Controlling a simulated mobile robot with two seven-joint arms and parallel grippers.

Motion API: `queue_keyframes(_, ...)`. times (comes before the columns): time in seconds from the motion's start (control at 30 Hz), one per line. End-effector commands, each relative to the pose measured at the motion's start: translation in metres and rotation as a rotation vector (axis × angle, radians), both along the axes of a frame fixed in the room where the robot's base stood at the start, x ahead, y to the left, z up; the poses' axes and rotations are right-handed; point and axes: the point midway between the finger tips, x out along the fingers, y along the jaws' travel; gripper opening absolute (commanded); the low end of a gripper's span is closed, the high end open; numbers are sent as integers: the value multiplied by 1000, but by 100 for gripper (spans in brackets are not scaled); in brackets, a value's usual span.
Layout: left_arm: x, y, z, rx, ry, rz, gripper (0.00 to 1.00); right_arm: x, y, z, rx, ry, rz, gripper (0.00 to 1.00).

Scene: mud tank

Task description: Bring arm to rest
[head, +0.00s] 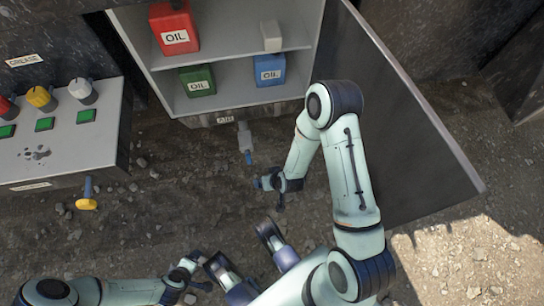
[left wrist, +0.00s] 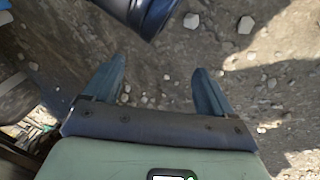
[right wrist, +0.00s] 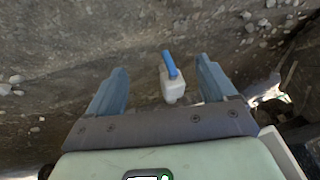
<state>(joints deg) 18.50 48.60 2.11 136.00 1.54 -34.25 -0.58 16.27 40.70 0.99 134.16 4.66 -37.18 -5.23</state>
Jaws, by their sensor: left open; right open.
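My right arm bends over the middle of the head view. Its gripper (head: 269,190) is open and empty, just below and right of a pale fitting with a blue tip (head: 246,141) under the AIR label. In the right wrist view that fitting (right wrist: 172,88) shows between the open fingers (right wrist: 162,66), beyond them and apart from them. My left arm lies low at the bottom left. Its gripper (head: 200,271) is open and empty over the dirt. The left wrist view shows its spread fingers (left wrist: 153,76) with only ground between them.
An open cabinet (head: 228,108) holds red (head: 175,30), green (head: 198,82) and blue (head: 269,70) oil cans. Its door (head: 420,140) stands open right of my right arm. A control panel (head: 60,140) with knobs is at left, with a yellow-ended tool (head: 86,203) below. Stony ground lies between.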

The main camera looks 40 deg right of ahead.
Motion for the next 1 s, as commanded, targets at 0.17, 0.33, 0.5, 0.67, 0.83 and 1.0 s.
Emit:
queue_keyframes(0.17, 0, 0, 0, 0, 0, 0, 85, -59, 34, -39, 113, 168, 2, 84)
queue_keyframes(0.33, 0, 0, 0, 0, 0, 0, 85, -69, 40, -43, 132, 196, 3, 84)
queue_keyframes(0.5, 0, 0, 1, 0, 0, 0, 85, -68, 40, -43, 131, 193, 3, 84)
queue_keyframes(0.67, -10, -4, 20, -11, 22, -9, 85, -78, 44, -22, 140, 214, 12, 84)
queue_keyframes(0.83, -38, -17, 77, -46, 95, -39, 85, -106, 57, 35, 173, 288, 40, 84)
queue_keyframes(1.0, -68, -32, 134, -88, 193, -77, 85, -136, 71, 91, 210, 389, 75, 84)
